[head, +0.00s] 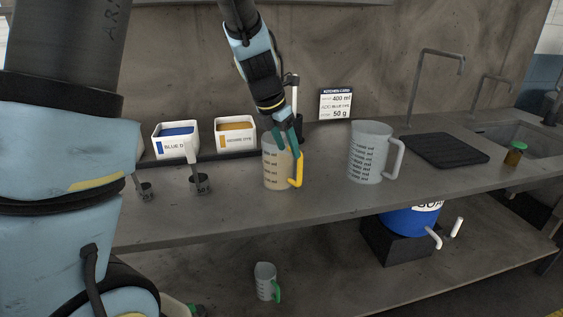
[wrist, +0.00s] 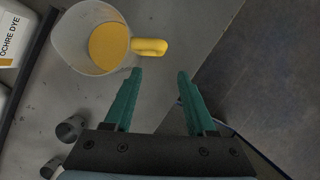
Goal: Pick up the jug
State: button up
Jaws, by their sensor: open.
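A translucent measuring jug (head: 276,165) with a yellow handle (head: 297,172) stands upright on the counter. In the wrist view the same jug (wrist: 67,42) shows from above, with yellow-ochre contents and its yellow handle (wrist: 150,46) pointing right. My gripper (head: 293,150) is at the jug's handle side in the head view. In the wrist view my gripper (wrist: 160,73) is open and empty, its teal fingers apart, with the handle just beyond the fingertips. Whether the fingers touch the jug cannot be told.
A larger clear jug (head: 368,153) stands to the right. Dye tubs, blue (head: 175,141) and ochre (head: 235,133), stand behind left, with small dark cups (head: 200,184) in front. A green-handled jug (head: 266,282) and a blue bucket (head: 408,221) are below. The counter's front is clear.

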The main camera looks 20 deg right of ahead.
aim_at(297, 169)
jog(key=x, duration=0.5)
jog(key=shift+d+f, duration=0.1)
jog(key=shift+d, duration=0.2)
jog(key=shift+p+x, duration=0.5)
jog(key=shift+x, duration=2.2)
grip_shut()
jog(key=shift+w, duration=0.1)
